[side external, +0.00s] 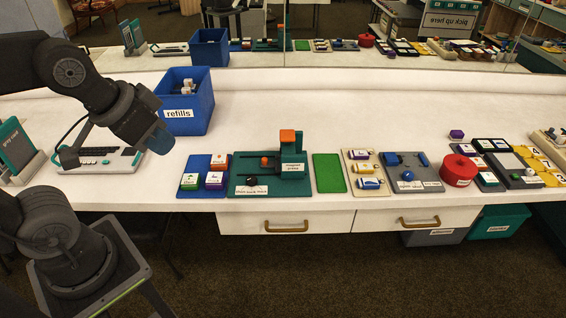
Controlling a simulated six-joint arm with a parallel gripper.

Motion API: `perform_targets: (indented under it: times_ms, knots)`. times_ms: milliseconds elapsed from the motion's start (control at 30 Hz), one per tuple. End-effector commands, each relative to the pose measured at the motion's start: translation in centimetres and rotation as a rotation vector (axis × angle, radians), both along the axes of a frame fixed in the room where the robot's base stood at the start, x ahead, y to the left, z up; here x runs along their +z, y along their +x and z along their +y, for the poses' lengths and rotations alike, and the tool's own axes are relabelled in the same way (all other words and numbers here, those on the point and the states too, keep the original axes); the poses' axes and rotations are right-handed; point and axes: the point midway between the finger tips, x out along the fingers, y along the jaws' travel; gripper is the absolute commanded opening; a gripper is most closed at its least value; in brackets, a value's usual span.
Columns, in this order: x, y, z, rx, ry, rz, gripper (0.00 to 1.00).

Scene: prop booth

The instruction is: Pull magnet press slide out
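The magnet press (294,157) is a dark teal block with an orange top and a white label. It stands at the back right of a teal base plate near the middle of the table. A black knob (251,181) sits at the front left of this plate, above a small white label. A small orange piece (265,161) is beside the press block. I cannot tell clearly which part is the slide. My gripper (160,139), with blue at its end, hangs over the table to the left of the press, well apart from it. Its fingers are too unclear to show a gap.
A blue tray (204,162) with small labelled boxes lies left of the press. A green mat (328,172) lies right of it. A keyboard-like device (103,160) is below my arm. A mirror lines the back.

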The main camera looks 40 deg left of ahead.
Motion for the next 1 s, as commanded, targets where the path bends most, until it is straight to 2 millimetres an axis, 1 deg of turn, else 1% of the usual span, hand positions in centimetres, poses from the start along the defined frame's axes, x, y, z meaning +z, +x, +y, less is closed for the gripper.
perform_targets:
  times_ms: [33, 67, 167, 267, 367, 400, 467, 500, 567, 600, 667, 700, 767, 800, 867, 900, 1000]
  knots:
    - [0.1, 0.2, 0.0, 0.01, -0.005, 0.004, 0.11]
    - [0.2, 0.5, 0.1, 0.019, -0.011, 0.009, 0.13]
    - [0.8, 2.1, 0.3, 0.082, -0.048, 0.045, 0.23]
    - [1.4, 4.9, 0.8, 0.193, -0.112, 0.101, 0.33]
    - [1.7, 8.5, 1.7, 0.329, -0.187, 0.167, 0.42]
    - [1.7, 10.0, 2.1, 0.384, -0.218, 0.193, 0.46]
    - [1.4, 12.2, 2.8, 0.468, -0.262, 0.232, 0.46]
    - [1.1, 13.7, 3.4, 0.523, -0.289, 0.257, 0.46]
    - [0.5, 15.8, 4.3, 0.607, -0.332, 0.296, 0.46]
    - [-0.1, 17.3, 4.9, 0.663, -0.359, 0.322, 0.46]
    - [-1.1, 19.4, 5.9, 0.749, -0.398, 0.362, 0.46]
    - [-1.9, 20.7, 6.7, 0.806, -0.425, 0.386, 0.46]
    - [-3.3, 22.7, 7.9, 0.891, -0.462, 0.427, 0.46]
    - [-4.3, 23.9, 8.7, 0.949, -0.489, 0.453, 0.46]
    - [-6.1, 25.6, 10.0, 1.035, -0.525, 0.493, 0.46]
    - [-7.3, 26.7, 10.8, 1.091, -0.549, 0.52, 0.46]
    - [-10.5, 28.9, 12.9, 1.224, -0.602, 0.581, 0.46]
